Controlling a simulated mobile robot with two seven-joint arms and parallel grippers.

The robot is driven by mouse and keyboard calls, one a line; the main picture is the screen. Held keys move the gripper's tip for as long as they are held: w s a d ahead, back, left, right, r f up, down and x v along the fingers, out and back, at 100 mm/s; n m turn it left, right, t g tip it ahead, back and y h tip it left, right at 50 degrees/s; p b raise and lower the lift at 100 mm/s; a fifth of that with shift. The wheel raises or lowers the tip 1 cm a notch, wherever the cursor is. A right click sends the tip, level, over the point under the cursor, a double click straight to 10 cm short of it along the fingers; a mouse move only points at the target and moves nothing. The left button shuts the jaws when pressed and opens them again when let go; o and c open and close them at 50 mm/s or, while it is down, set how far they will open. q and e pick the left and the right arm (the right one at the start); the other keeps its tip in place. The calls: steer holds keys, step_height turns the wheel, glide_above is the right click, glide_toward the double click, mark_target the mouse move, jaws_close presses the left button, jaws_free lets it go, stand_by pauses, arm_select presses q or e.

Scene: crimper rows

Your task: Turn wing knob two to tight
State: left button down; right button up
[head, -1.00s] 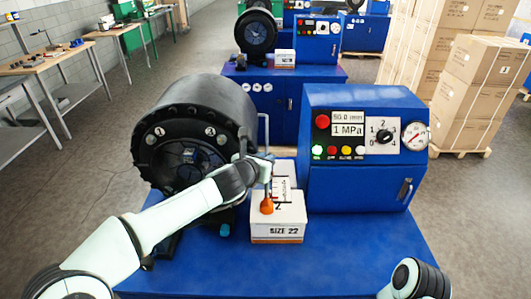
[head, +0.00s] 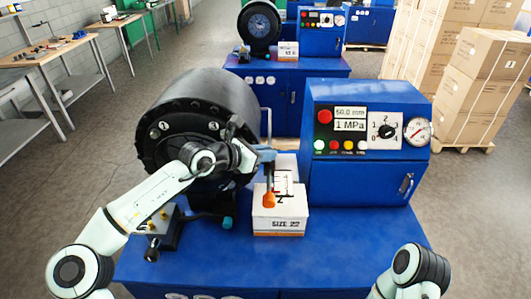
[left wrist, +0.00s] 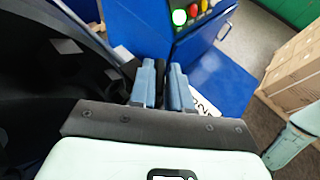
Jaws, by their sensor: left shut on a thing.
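The black round crimper head (head: 205,95) stands at the left of the blue bench, with number discs on its face; one reads 1 (head: 164,126). My left gripper (head: 268,155) is in front of its right side, fingers pointing right. In the left wrist view the blue fingers (left wrist: 162,88) are close together with a dark strip between them. In the head view a dark shaft with an orange end (head: 268,200) hangs below the fingertips, over the SIZE 22 box (head: 279,224). I cannot tell which part is wing knob two. My right gripper is out of view.
A blue control cabinet (head: 360,180) with a display, buttons, dial and gauge stands close right of the box. A black block with brass parts (head: 163,215) and a teal-tipped lever (head: 227,222) are at the crimper's front. The bench front (head: 330,255) is clear.

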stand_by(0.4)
arm_select(q)
steer(key=c, duration=1.2)
jaws_free()
steer(key=shift+o, duration=0.2)
